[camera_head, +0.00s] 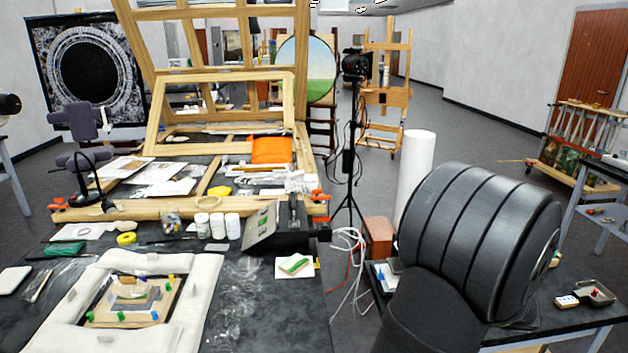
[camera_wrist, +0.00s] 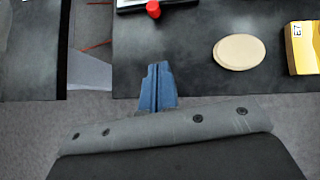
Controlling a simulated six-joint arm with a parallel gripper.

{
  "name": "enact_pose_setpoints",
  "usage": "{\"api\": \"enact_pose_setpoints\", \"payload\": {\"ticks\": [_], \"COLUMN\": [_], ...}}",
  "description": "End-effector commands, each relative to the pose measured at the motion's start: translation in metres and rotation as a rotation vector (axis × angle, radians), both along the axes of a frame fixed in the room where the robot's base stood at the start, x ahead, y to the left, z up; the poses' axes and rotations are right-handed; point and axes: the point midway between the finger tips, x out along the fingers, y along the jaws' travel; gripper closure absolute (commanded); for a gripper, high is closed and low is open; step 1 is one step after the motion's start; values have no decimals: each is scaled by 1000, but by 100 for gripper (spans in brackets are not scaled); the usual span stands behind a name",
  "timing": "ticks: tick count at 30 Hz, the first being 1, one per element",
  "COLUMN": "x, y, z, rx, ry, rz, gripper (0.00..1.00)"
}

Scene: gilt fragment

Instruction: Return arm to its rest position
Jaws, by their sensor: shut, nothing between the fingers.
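My gripper (camera_wrist: 158,88) shows in the wrist view as two blue fingers pressed together with nothing between them. It hangs over the grey floor at the edge of a dark table (camera_wrist: 200,70). In the head view a thick black part of my arm fills the lower right, and the gripper itself is not seen there. The gilt piece (camera_head: 132,296) lies on a small board inside a white padded frame (camera_head: 60,318) on the left table, apart from my arm.
In the wrist view a beige oval disc (camera_wrist: 239,52), a yellow box (camera_wrist: 302,47) and a red knob (camera_wrist: 154,9) are on the dark table.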

Motion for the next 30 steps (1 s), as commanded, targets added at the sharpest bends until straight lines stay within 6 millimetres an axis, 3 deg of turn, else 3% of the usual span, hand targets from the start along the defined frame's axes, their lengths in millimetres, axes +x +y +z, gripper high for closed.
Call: {"api": "enact_pose_setpoints", "payload": {"ticks": [7, 18, 24, 30], "x": [15, 64, 94, 109], "y": [3, 11, 15, 17], "z": [-15, -65, -71, -71], "rx": [3, 3, -1, 0], "ry": [0, 1, -1, -2], "rz": [1, 3, 4, 2], "gripper": [100, 100, 100, 100]}}
